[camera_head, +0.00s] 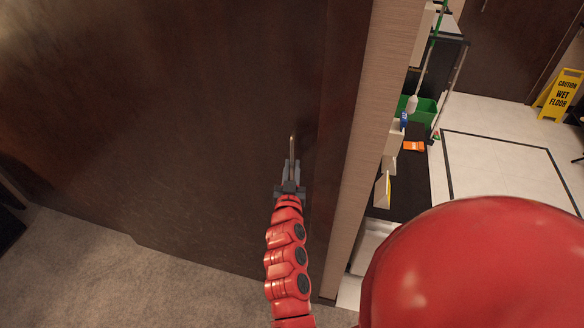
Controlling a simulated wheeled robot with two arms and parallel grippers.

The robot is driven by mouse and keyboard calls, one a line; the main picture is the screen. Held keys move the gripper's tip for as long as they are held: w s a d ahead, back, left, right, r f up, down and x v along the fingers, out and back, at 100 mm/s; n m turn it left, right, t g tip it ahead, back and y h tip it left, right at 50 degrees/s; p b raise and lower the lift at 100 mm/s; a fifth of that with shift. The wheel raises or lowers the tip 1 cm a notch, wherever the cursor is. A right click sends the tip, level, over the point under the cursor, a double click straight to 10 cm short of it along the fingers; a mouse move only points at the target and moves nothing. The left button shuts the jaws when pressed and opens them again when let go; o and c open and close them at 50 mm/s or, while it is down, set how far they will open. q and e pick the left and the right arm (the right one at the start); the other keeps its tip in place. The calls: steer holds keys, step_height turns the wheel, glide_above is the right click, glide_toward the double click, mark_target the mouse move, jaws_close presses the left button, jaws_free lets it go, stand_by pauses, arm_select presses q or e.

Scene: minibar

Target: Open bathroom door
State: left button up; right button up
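The dark brown door (200,110) fills the left and middle of the head view. Its slim metal handle (292,146) stands out near the door's right edge. My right gripper (291,168) is at the handle, with its two grey fingers on either side of the handle's lower part. I cannot tell whether the fingers press on it. The red arm behind this gripper comes up from the bottom of the picture. My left gripper is not in view.
A light beige post (375,120) stands right of the door. Beyond it are a dark cleaning cart (412,180) with a green bucket (423,112), a white tiled floor (500,125) and a yellow wet-floor sign (559,95). Carpet (100,275) lies clear below the door.

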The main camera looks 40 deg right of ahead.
jaws_close()
stand_by(1.1)
